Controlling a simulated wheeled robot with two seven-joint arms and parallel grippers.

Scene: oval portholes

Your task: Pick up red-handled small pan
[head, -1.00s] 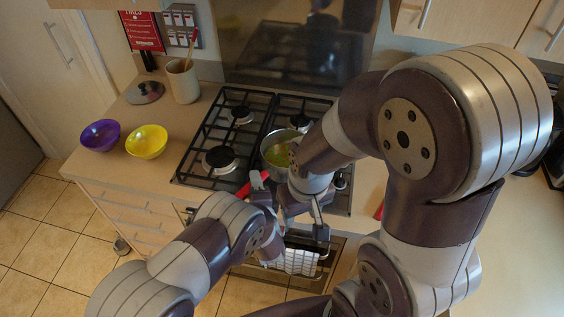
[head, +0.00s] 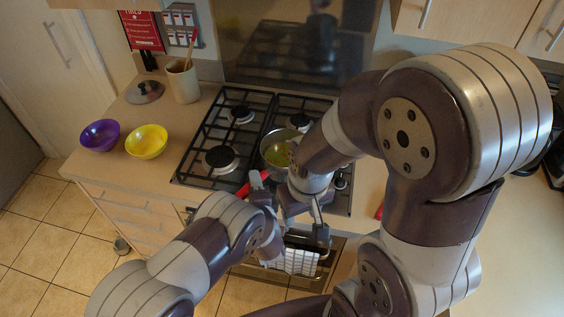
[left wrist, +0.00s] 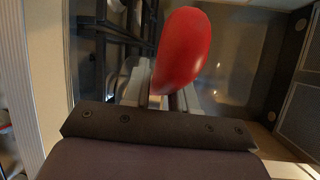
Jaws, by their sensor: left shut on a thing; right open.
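The small pan (head: 275,152) sits on the front right part of the stove, with something yellow-green inside. Its right side is hidden behind my right arm. Its red handle (head: 244,189) points toward the front left. My left gripper (head: 260,181) is shut on the red handle, and covers part of it. In the left wrist view the rounded red handle (left wrist: 182,50) stands up large between the fingers. My right gripper (head: 303,220) is open near the stove's front edge, close to my left gripper and apart from the handle.
The black stove grates (head: 222,135) are free on the left. A purple bowl (head: 100,135), a yellow bowl (head: 146,142), a lid (head: 145,92) and a utensil pot (head: 183,82) stand on the left counter. A towel (head: 300,262) hangs at the oven front.

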